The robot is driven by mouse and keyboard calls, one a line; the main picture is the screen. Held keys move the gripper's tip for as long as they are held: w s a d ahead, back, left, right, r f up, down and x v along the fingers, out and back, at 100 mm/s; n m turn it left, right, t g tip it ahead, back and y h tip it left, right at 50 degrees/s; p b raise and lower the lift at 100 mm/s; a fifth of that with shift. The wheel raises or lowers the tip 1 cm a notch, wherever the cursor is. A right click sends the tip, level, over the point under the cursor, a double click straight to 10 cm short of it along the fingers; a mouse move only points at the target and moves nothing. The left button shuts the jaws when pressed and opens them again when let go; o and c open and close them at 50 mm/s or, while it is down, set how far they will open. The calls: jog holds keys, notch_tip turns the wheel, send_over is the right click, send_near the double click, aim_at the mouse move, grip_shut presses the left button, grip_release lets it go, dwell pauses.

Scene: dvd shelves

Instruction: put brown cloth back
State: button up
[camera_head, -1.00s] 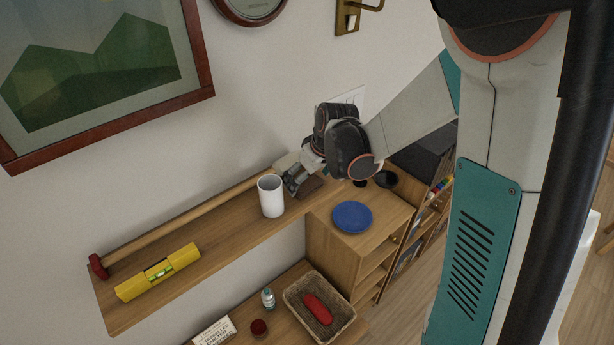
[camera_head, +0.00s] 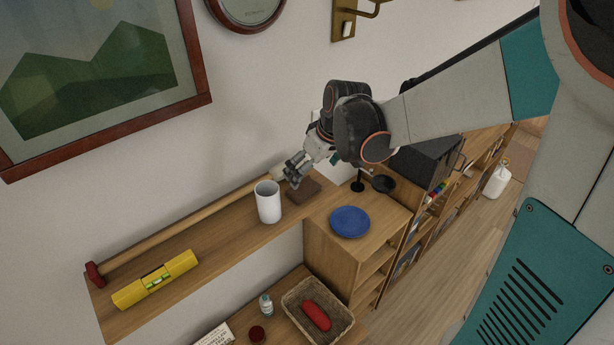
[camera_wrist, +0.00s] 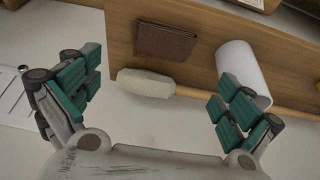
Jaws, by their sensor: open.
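The brown cloth (camera_head: 305,192), a small flat folded rectangle, lies on the wooden wall shelf just right of the white cup. It also shows at the top of the wrist view (camera_wrist: 163,41), whole and uncovered. My gripper (camera_head: 297,176) is open and empty, a little above and behind the cloth, near the wall. In the wrist view its two fingers (camera_wrist: 157,95) are spread wide, with the cloth beyond them and nothing between the pads.
The white cup (camera_head: 268,202) stands close left of the cloth. A long-handled hammer (camera_head: 190,226) lies along the shelf's back; its handle end (camera_wrist: 146,83) is near my fingers. A yellow level (camera_head: 155,279) lies at left. A blue plate (camera_head: 350,222) sits on the cabinet at right.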

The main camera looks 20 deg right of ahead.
jog(key=s+r+m+t, duration=0.1)
jog(key=s+r, duration=0.1)
jog(key=s, duration=0.5)
jog(key=s+r+m+t+h, duration=0.1)
jog(key=s+r+m, duration=0.1)
jog(key=s, duration=0.5)
jog(key=s+a+r+m+t, duration=0.1)
jog(key=s+r, duration=0.3)
jog(key=s, duration=0.2)
jog(key=shift+s+r+h, duration=0.2)
jog(key=shift+s+h, duration=0.2)
